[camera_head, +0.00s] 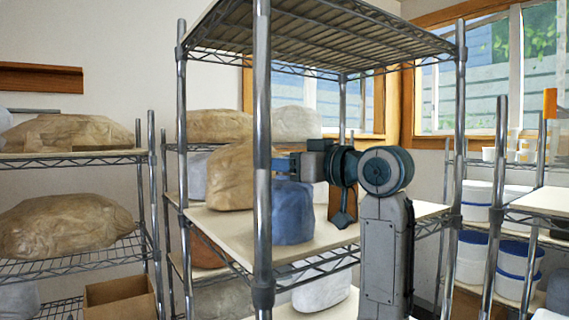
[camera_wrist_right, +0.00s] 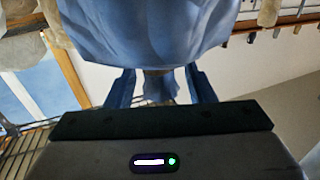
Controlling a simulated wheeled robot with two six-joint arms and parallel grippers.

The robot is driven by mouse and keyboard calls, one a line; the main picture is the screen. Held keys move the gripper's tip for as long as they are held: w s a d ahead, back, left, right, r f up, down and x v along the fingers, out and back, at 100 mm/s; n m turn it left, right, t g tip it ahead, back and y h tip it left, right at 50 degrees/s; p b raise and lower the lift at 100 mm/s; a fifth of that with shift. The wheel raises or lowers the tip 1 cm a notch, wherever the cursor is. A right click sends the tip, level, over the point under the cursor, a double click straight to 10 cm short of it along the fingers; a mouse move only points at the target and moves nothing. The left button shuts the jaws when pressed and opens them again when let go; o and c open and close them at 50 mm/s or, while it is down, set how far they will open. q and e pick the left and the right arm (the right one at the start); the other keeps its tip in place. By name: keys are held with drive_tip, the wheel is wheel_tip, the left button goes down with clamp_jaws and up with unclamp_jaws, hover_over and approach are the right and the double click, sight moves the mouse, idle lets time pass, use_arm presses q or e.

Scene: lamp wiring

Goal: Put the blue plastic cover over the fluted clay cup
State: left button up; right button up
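The blue plastic cover (camera_head: 293,215) stands as a rounded, draped shape on the middle shelf board, behind the front post. It also fills the top of the right wrist view (camera_wrist_right: 145,35), with a narrow tuft hanging down. My right gripper (camera_head: 285,164) reaches in from the right at the cover's top. In the right wrist view its two blue fingers (camera_wrist_right: 160,82) stand apart on either side of the tuft, with small gaps showing. I cannot make out the fluted clay cup. What is under the cover is hidden. My left gripper is not in view.
Brown wrapped bundles (camera_head: 230,178) stand left of the cover on the same rack. The chrome front post (camera_head: 262,120) and upper wire shelf (camera_head: 330,30) border the space around my arm. The shelf board (camera_head: 328,236) is bare in front. White tubs (camera_head: 472,258) stand at right.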

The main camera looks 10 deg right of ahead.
drive_tip(key=b+v, duration=0.5)
drive_tip(key=v, duration=0.6)
